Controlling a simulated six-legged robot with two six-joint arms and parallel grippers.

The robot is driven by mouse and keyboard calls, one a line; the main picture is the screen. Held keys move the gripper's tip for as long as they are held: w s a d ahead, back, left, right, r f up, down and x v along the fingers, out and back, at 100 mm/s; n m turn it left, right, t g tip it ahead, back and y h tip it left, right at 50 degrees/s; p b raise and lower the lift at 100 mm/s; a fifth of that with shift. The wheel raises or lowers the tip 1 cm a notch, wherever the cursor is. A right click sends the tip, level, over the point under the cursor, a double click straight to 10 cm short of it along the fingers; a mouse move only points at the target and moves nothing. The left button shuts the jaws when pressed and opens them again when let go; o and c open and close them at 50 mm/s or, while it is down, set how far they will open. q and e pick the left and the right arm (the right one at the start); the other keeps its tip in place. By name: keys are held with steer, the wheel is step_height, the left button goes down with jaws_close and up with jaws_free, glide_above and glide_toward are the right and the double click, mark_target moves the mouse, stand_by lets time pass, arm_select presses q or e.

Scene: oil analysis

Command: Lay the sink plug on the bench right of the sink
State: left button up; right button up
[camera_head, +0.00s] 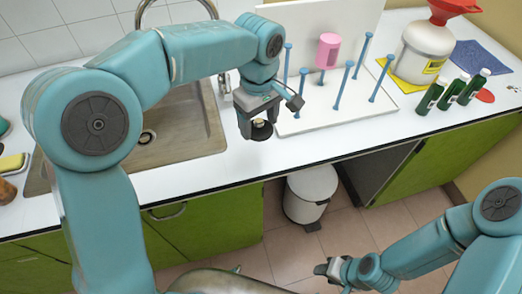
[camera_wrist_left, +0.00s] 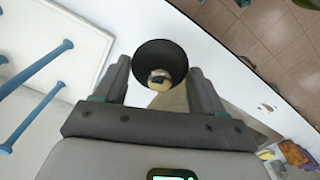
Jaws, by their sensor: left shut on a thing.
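The sink plug (camera_head: 262,131) is a round black disc with a light knob in its middle. My left gripper (camera_head: 257,120) is shut on it, over the white bench (camera_head: 290,152) just right of the sink (camera_head: 185,140). In the left wrist view the plug (camera_wrist_left: 160,50) sits between the two fingertips (camera_wrist_left: 160,78). I cannot tell whether it touches the bench. My right gripper (camera_head: 332,270) is low at the right, in front of the cabinets and away from the bench; its jaws are too small to read.
A white peg rack (camera_head: 325,118) with blue pegs and a pink cup (camera_head: 328,50) stands close right of the left gripper. Green bottles (camera_head: 450,92) and a white jug (camera_head: 423,52) stand farther right. A narrow bare bench strip runs along the front edge. A bin (camera_head: 311,190) stands below.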

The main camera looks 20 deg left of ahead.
mark_target(260, 158)
arm_select(q)
step_height(260, 158, down, 11)
steer(key=shift+f, duration=0.2)
steer(key=shift+f, duration=0.1)
steer(key=o, duration=1)
steer(key=shift+o, duration=0.2)
step_height(260, 158, up, 12)
steer(key=shift+r, duration=0.15)
